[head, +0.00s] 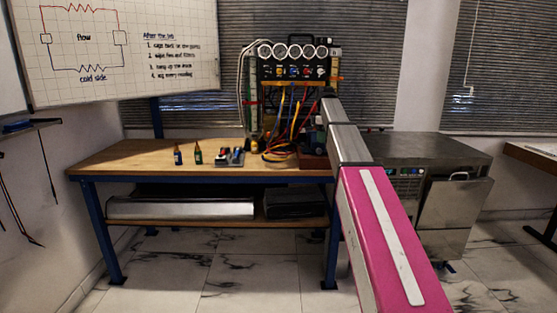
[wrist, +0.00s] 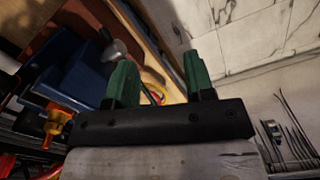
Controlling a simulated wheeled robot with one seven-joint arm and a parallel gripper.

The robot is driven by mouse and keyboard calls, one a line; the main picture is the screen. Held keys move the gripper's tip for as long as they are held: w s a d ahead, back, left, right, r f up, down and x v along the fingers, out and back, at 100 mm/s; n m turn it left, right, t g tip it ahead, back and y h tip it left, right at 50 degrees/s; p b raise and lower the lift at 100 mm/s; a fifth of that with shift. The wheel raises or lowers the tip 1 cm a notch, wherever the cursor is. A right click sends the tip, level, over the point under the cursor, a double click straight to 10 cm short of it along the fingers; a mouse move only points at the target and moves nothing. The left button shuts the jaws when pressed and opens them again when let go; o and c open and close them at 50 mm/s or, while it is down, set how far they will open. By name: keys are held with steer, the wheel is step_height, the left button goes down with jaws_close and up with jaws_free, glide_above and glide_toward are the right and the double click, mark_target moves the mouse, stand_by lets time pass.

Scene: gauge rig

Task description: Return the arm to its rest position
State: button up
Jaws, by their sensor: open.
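My arm, with a pink link and grey links, reaches forward in the head view toward the right end of the wooden workbench (head: 150,155). In the wrist view my gripper (wrist: 158,75) shows two green fingers standing well apart on a black bar. Nothing is held between them. Behind the fingers are a tan edge and a yellow and red hose or cable (wrist: 155,92). In the head view my gripper is hard to make out near the gauge rig (head: 293,70), where the arm and the hoses overlap it.
Two small bottles (head: 198,153) and a small tray of items (head: 230,157) stand on the bench. Coloured hoses (head: 290,125) hang from the rig close to my arm. A steel cabinet (head: 455,205) stands right of the bench. The tiled floor (head: 245,275) in front is clear.

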steer(key=s+f+m, duration=0.2)
steer(key=s+f, duration=0.2)
steer(key=f, duration=0.4)
steer(key=s+f+m, duration=0.2)
steer(key=s+f, duration=0.2)
steer(key=f, duration=0.4)
steer(key=s+f+m, duration=1)
steer(key=s+f, duration=1.6)
steer(key=shift+s+f, duration=0.3)
